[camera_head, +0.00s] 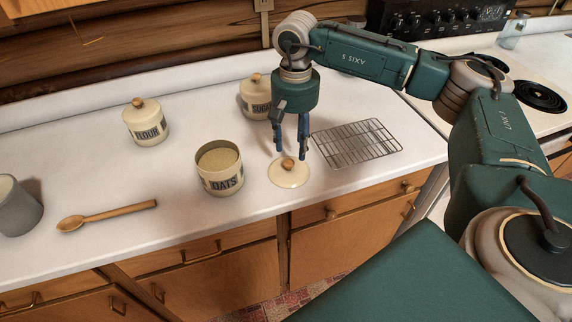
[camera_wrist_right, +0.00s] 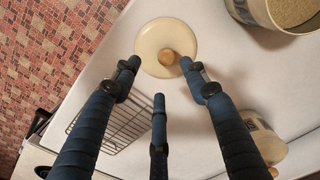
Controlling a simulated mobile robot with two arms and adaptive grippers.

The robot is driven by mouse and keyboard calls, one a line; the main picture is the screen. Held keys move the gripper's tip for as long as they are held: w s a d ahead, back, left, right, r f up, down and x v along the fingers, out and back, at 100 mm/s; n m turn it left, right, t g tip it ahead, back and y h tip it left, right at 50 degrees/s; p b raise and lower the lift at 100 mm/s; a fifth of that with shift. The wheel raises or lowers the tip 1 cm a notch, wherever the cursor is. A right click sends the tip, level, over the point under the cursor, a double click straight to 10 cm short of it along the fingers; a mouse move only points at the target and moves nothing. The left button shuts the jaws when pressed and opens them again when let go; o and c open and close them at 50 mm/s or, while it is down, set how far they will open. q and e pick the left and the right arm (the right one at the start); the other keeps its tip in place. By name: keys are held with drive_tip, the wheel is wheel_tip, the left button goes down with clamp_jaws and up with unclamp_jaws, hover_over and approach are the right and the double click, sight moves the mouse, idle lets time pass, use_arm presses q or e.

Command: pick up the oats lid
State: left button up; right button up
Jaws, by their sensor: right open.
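The oats lid (camera_head: 289,174) is a round cream lid with a brown wooden knob, lying flat on the white counter near its front edge. The open oats canister (camera_head: 220,170), filled with oats, stands to its left. My right gripper (camera_head: 291,155) points down just above the lid, open and empty. In the right wrist view the lid (camera_wrist_right: 152,42) and its knob lie just beyond the spread fingertips (camera_wrist_right: 158,75). I cannot tell whether a finger touches the knob. My left gripper is not in view.
A wire rack (camera_head: 356,142) lies just right of the lid. The sugar canister (camera_head: 256,97) stands behind my gripper, and the flour canister (camera_head: 146,124) stands back left. A wooden spoon (camera_head: 107,215) and a grey cup (camera_head: 18,208) are at the left. The stove (camera_head: 520,85) is at the right.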

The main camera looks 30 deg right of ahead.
sight(289, 162)
drive_tip(key=shift+f, duration=0.5)
drive_tip(key=shift+w+f, duration=0.1)
drive_tip(key=shift+f, duration=0.15)
drive_tip(key=f+p, duration=0.1)
drive_tip(key=f, duration=0.1)
drive_tip(key=a+f+p, duration=0.1)
drive_tip(key=f, duration=0.1)
drive_tip(key=shift+w+f+p, duration=0.15)
drive_tip(key=shift+w+p, duration=0.05)
drive_tip(key=shift+p, duration=0.15)
drive_tip(key=shift+f, duration=0.5)
drive_tip(key=c, duration=0.9)
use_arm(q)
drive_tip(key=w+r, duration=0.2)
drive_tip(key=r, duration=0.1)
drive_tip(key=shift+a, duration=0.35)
use_arm(e)
clamp_jaws()
